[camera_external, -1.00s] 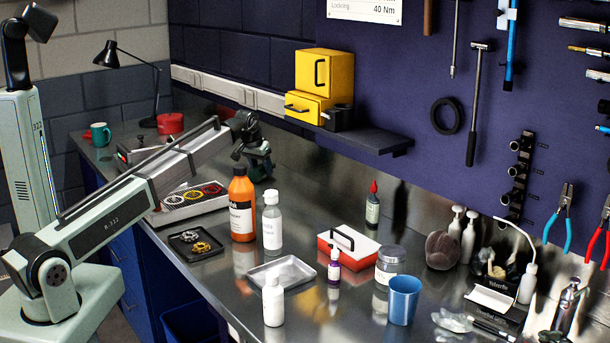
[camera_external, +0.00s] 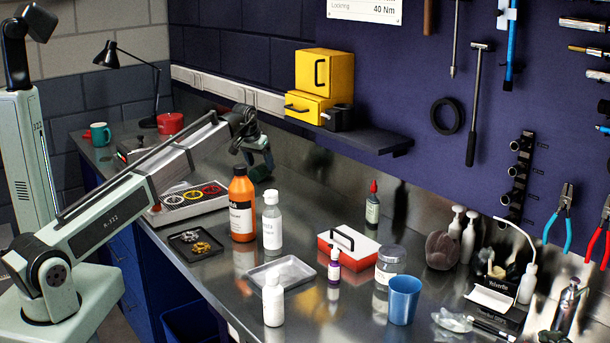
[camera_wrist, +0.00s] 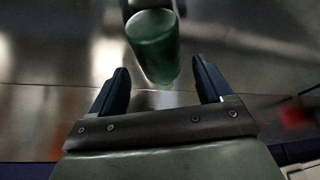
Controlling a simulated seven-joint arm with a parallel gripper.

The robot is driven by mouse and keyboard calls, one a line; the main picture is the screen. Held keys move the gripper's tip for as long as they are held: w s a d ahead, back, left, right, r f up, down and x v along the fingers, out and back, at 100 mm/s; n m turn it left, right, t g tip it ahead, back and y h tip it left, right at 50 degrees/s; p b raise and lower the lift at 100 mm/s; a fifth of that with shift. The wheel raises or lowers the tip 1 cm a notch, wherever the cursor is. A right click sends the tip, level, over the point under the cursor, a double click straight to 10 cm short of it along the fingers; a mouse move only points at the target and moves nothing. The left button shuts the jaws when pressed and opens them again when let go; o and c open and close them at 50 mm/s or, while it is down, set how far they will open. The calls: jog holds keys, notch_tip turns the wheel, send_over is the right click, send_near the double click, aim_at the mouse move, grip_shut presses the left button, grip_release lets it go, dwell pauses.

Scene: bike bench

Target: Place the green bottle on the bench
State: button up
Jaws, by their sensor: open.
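A green, bottle-like object (camera_wrist: 153,45) shows in the wrist view at the top centre, with its rounded end toward my gripper. My gripper (camera_wrist: 160,66) is open, its two dark fingers apart. The green end shows in line with the gap between them; I cannot tell whether it is between the fingers or just beyond. In the external view my gripper (camera_external: 256,158) is small and dark over the far part of the bench (camera_external: 310,225), behind the orange bottle. A small grey-green bottle with a red cap (camera_external: 373,208) stands farther right.
An orange bottle (camera_external: 241,207) and a white bottle (camera_external: 272,222) stand in front of my gripper. A tray of coloured rings (camera_external: 190,205) lies to the left. A dark shelf (camera_external: 370,138) with yellow boxes (camera_external: 318,75) juts from the wall. Bare bench lies right of the white bottle.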

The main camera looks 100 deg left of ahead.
jog(key=v, duration=0.9)
jog(key=shift+r, duration=0.25)
